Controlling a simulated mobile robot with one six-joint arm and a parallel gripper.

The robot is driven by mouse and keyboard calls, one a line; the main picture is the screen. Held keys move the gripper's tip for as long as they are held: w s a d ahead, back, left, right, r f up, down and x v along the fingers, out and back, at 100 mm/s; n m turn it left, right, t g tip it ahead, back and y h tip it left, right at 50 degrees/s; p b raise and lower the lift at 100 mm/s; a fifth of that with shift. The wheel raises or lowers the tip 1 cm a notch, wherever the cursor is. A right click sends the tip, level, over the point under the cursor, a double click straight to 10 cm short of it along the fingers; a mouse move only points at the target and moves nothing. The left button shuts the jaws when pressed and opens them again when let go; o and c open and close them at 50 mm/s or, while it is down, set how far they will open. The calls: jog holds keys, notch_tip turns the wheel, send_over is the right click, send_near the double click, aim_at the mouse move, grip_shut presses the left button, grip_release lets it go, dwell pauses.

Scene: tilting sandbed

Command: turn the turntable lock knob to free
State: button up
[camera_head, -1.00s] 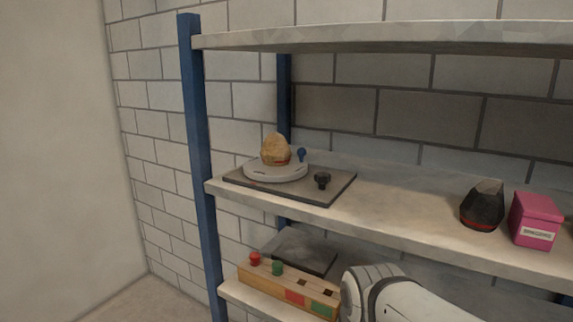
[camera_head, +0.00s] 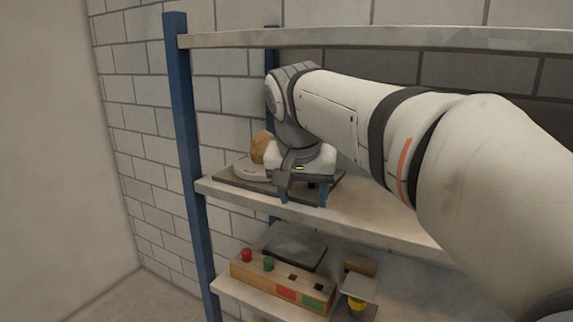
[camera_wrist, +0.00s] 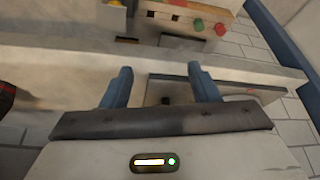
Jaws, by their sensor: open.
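The turntable is a pale round disc (camera_head: 247,170) on a dark base board (camera_head: 229,179) at the left of the middle shelf, with a tan lump (camera_head: 262,149) on it. My gripper (camera_head: 303,201) is open above the right part of the board, its two blue fingers pointing down and spread apart. In the head view my gripper and wrist cover the place of the lock knob. In the wrist view a small dark knob (camera_wrist: 165,100) shows low between the fingers of my gripper (camera_wrist: 160,73). I cannot tell whether a finger touches it, nor its turn setting.
The upper shelf (camera_head: 400,38) runs above my arm, and a blue post (camera_head: 182,130) stands left of the board. On the lower shelf are a wooden block (camera_head: 262,280) with red and green pegs, a grey slab (camera_head: 296,248) and a yellow item (camera_head: 356,306).

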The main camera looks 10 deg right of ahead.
jog(key=w+d+p, duration=0.1)
jog(key=w, duration=0.2)
jog(key=w+d+p, duration=0.1)
jog(key=w, duration=0.3)
jog(key=w+d+p, duration=0.1)
jog(key=w+d, duration=0.1)
jog(key=w, duration=0.2)
jog(key=shift+w+d+r, duration=0.1)
jog(key=shift+w+r, duration=0.15)
jog(key=shift+r, duration=0.15)
jog(key=shift+w+f, duration=0.2)
jog(key=shift+f, duration=0.4)
jog(key=shift+c, duration=0.3)
jog(key=c, duration=0.9)
